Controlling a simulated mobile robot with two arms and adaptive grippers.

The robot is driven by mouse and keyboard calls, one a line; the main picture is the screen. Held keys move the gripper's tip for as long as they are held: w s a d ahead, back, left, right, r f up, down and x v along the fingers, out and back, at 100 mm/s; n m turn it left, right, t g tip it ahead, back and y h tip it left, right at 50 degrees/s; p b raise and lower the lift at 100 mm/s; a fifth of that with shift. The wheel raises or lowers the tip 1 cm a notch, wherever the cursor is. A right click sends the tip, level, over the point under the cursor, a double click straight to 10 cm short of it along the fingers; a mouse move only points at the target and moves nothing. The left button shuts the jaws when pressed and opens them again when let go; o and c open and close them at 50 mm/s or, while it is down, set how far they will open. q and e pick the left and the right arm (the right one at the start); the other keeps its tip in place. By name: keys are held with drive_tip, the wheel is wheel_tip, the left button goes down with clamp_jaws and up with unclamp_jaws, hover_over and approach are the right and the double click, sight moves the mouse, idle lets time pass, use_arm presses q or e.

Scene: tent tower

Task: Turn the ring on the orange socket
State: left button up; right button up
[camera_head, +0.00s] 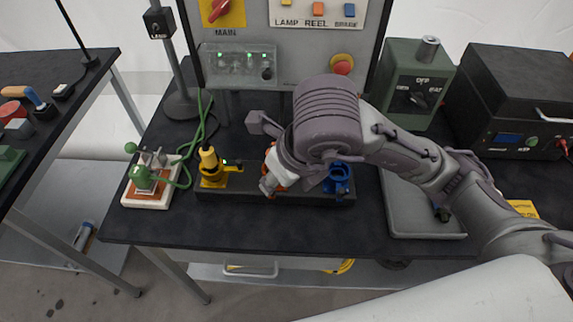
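The orange socket (274,160) stands in the dark strip on the table, between a yellow socket and a blue socket. Only parts of its orange body show, because my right gripper (276,182) covers most of it. The gripper comes in from the right and its fingers are at the socket. I cannot tell whether they touch the ring or are closed around it. The ring itself is hidden. My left gripper is not in view.
The yellow socket (212,170) is left of the orange one, and the blue socket (339,176) is right. A green-cabled device (143,184) stands at the left table edge. A grey tray (420,222) lies at the right. The control panel (290,72) rises behind.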

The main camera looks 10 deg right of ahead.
drive_tip(key=v, duration=0.5)
drive_tip(key=shift+s+r, duration=0.1)
drive_tip(key=shift+r, duration=0.2)
